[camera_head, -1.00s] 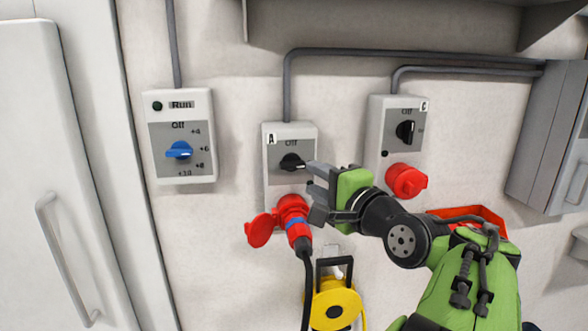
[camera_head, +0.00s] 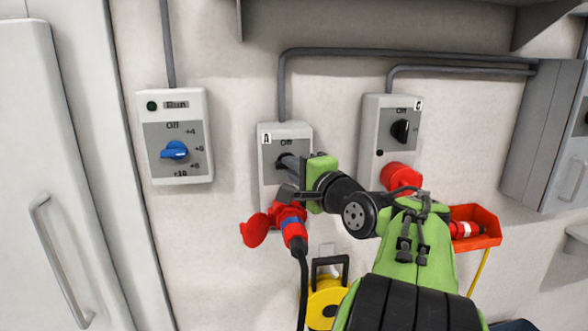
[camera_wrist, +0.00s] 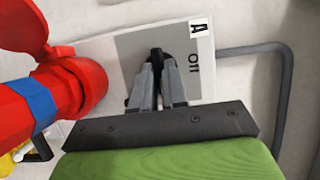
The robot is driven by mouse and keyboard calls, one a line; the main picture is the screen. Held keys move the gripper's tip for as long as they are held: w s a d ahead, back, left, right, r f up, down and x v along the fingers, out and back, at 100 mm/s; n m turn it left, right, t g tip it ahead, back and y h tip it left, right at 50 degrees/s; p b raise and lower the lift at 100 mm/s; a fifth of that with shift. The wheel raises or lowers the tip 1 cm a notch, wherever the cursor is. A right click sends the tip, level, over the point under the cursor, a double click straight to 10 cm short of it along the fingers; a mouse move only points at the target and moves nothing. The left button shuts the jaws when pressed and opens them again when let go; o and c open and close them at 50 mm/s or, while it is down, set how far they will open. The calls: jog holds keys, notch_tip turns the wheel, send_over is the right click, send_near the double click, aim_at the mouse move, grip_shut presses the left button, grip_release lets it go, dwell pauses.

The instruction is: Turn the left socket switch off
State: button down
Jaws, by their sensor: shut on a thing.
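The left socket box (camera_head: 270,182), marked A, is a grey and white wall unit with a black rotary switch (camera_wrist: 156,56) under the word "Off". A red plug with a blue band (camera_head: 292,222) sits in its red socket below the switch, the red cap hanging open. My gripper (camera_head: 286,164) is at the switch, its fingers shut on the knob. In the wrist view my gripper (camera_wrist: 158,72) has the knob between its fingertips. The fingers hide much of the knob, so its exact angle is unclear.
To the right is socket box C (camera_head: 370,135) with a black switch and a closed red socket. To the left is a "Run" panel (camera_head: 196,110) with a blue knob. A yellow cable reel (camera_head: 322,302) and a red bin (camera_head: 485,225) are lower down.

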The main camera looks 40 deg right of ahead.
jog(key=shift+n, duration=0.3)
jog(key=n+p, duration=0.1)
jog(key=n+g, duration=0.1)
jog(key=n, duration=0.1)
jog(key=shift+r+g+p, duration=0.25)
jog(key=shift+g+p, duration=0.05)
jog(key=shift+p, duration=0.05)
jog(key=n, duration=0.1)
jog(key=n+g, duration=0.1)
jog(key=n, duration=0.1)
jog(key=shift+w+a+n+g+h, duration=0.1)
jog(key=shift+a+n+g+h, duration=0.05)
jog(key=shift+n+g+h, duration=0.15)
jog(key=n+g+h, duration=0.1)
jog(key=n, duration=0.2)
jog(key=shift+w+a+r+g, duration=0.1)
jog(key=shift+a+g, duration=0.05)
jog(key=shift+g, duration=0.25)
jog(key=n+g+h+b, duration=0.1)
jog(key=n+h, duration=0.1)
jog(key=n, duration=0.1)
jog(key=shift+w+a+b, duration=0.1)
jog(key=shift+b, duration=0.3)
jog(key=shift+g, duration=0.3)
jog(key=c, duration=1.2)
grip_release()
jog(key=shift+o, duration=0.2)
jog(key=shift+r, duration=0.1)
